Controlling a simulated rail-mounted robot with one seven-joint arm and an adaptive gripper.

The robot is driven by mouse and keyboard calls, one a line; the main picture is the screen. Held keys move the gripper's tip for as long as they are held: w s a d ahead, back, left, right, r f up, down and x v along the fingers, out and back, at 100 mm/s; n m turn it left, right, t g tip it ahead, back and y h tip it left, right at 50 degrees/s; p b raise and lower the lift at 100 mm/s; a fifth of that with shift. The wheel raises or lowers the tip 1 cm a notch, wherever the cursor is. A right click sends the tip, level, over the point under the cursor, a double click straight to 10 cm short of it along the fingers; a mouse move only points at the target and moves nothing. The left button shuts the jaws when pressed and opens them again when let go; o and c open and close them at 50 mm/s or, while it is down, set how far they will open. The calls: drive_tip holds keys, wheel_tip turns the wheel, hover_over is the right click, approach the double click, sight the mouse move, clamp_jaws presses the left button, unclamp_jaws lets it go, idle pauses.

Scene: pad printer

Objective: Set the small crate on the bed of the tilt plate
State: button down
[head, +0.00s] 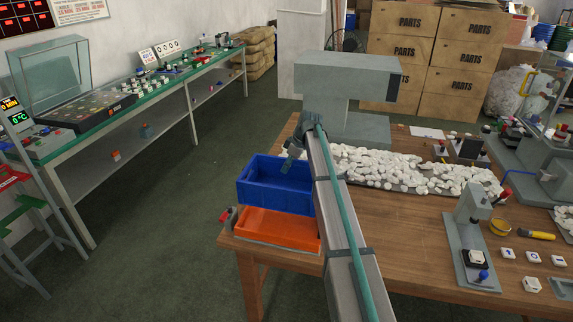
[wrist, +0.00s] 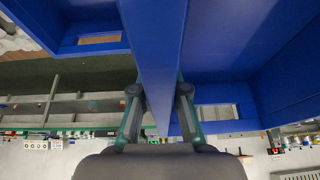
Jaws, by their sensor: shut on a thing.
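The small crate (head: 275,185) is a blue open box in the head view, level or nearly so. My gripper (head: 293,157) comes down onto its rim at the right, partly hidden by my arm. In the wrist view the gripper (wrist: 159,95) has one finger on each side of a blue crate wall (wrist: 156,50) and is shut on it. The tilt plate has an orange bed (head: 278,232) at the table's near left corner, below and in front of the crate in the picture. I cannot tell whether the crate touches the bed.
A red-knobbed fitting (head: 229,216) sits at the tilt plate's left. White parts (head: 400,168) cover a tray to the right, with a grey press-like machine (head: 350,90) behind. A small stamping fixture (head: 472,240) stands on the wooden table (head: 420,235). Open floor lies left.

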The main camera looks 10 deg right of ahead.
sight(293, 179)
drive_tip(key=shift+f+b, duration=2.1)
drive_tip(key=shift+f, duration=2.85)
drive_tip(key=shift+f+b, duration=0.75)
drive_tip(key=shift+f, duration=0.75)
drive_tip(key=c, duration=1.1)
unclamp_jaws()
drive_tip(key=shift+r, duration=0.1)
drive_tip(key=shift+p+v, duration=1.25)
drive_tip(key=shift+v, duration=2.45)
drive_tip(key=shift+r+p, duration=0.7)
drive_tip(key=shift+r, duration=1.3)
